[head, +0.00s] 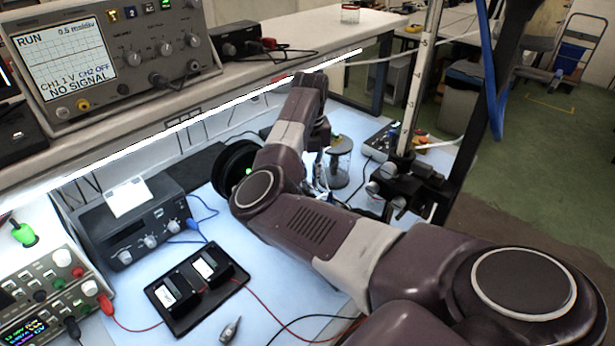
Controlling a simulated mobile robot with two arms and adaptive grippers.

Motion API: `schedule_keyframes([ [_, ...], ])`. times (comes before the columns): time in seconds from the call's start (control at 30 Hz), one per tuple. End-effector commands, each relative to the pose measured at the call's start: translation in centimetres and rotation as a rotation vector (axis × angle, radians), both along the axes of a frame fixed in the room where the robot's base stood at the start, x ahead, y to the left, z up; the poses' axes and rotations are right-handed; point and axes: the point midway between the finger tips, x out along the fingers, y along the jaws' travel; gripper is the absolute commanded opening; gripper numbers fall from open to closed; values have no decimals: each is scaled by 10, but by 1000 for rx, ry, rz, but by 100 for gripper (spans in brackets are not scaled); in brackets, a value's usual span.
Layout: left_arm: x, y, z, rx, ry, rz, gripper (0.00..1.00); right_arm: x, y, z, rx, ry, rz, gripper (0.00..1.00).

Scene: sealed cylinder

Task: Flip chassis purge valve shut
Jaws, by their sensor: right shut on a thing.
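My right arm reaches in from the lower right, bends over the bench and points its wrist down. My right gripper (314,172) is mostly hidden behind my own arm, beside a clear cylinder (339,165) with a dark lid and a green spot on top. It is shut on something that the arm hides. I cannot make out the purge valve or its lever position, nor whether the gripper touches the cylinder. My left gripper is not in view.
A small panel box with knobs (381,140) stands right of the cylinder, near a black stand (415,180). A grey instrument (135,220) and a black tray (180,318) stand left. The shelf edge overhangs behind.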

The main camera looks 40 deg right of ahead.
Motion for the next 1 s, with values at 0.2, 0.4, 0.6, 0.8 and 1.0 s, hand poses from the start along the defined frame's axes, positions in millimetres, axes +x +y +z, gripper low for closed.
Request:
schedule_keyframes([
  [0.2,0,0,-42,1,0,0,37,-3,-6,-6,2,-7,-206,0],
  [0.4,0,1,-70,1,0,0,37,-8,-10,-6,1,-5,-397,0],
  [0.6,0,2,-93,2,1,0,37,-14,-14,-5,0,-5,-582,0],
  [0.8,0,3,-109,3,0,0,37,-19,-16,-3,0,-5,-738,0],
  [1.0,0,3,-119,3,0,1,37,-23,-16,-2,0,-3,-852,0],
])
